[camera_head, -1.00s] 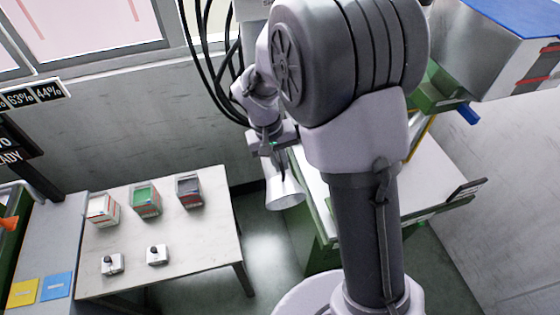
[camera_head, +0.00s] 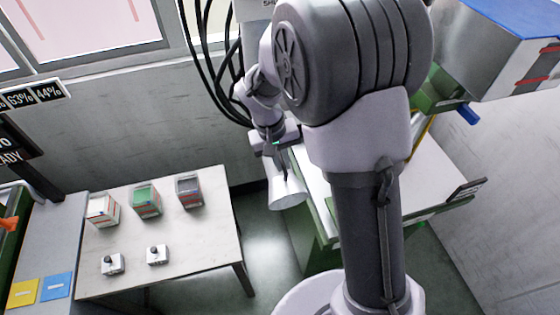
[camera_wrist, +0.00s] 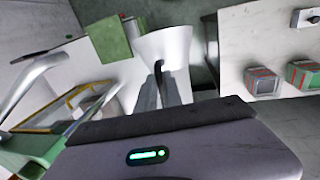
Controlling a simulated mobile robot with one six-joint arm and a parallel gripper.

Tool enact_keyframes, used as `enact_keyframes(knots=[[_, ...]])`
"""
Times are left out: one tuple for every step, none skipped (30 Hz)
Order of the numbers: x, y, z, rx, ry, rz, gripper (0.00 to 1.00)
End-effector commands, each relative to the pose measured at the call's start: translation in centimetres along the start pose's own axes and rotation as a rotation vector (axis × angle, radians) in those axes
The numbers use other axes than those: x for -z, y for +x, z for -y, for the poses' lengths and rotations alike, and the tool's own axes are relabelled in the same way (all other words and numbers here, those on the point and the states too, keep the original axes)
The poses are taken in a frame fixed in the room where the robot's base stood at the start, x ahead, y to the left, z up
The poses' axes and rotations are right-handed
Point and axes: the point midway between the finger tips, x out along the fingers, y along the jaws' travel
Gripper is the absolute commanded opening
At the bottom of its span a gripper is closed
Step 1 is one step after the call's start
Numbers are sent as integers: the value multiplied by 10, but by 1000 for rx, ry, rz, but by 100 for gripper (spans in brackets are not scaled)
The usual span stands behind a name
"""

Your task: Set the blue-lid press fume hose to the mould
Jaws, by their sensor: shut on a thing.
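A pale, cone-shaped hood (camera_head: 287,190), which looks like the fume hose end, hangs from my gripper (camera_head: 276,150) with its wide mouth facing down. In the wrist view the hood (camera_wrist: 168,45) lies beyond the fingers of my gripper (camera_wrist: 163,80), which are shut on its narrow end around a dark bent piece. The blue-lid press (camera_head: 505,40) stands at the upper right in the head view. Its mould cannot be made out clearly, as my arm hides part of the green machine beside it.
A white table (camera_head: 215,240) at the left carries several small boxes, including a green one (camera_head: 146,200), and two small switch units (camera_head: 157,255). Black cables (camera_head: 210,70) hang by the wall. A white-topped green bench (camera_head: 440,180) stands behind my arm.

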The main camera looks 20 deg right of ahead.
Motion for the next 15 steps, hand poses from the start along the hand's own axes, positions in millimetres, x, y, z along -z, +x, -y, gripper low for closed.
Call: enact_keyframes(knots=[[1, 0, -5, 0, -13, -5, 0], [1, 0, -8, 0, -26, -8, 0], [1, 1, -12, 0, -45, -11, 0], [1, 2, -16, 0, -62, -14, 0], [2, 2, -21, 0, -80, -18, 0], [2, 3, -27, 0, -107, -22, 0], [3, 4, -33, 0, -130, -26, 0], [4, 5, -38, -1, -153, -31, 0], [6, 6, -45, -1, -184, -37, 0], [7, 7, -51, -1, -208, -42, 0], [8, 8, -56, -1, -232, -46, 0], [11, 9, -64, -1, -266, -53, 0], [12, 10, -69, 0, -290, -56, 0], [14, 11, -74, 0, -313, -61, 0], [17, 12, -81, 0, -344, -68, 0]])
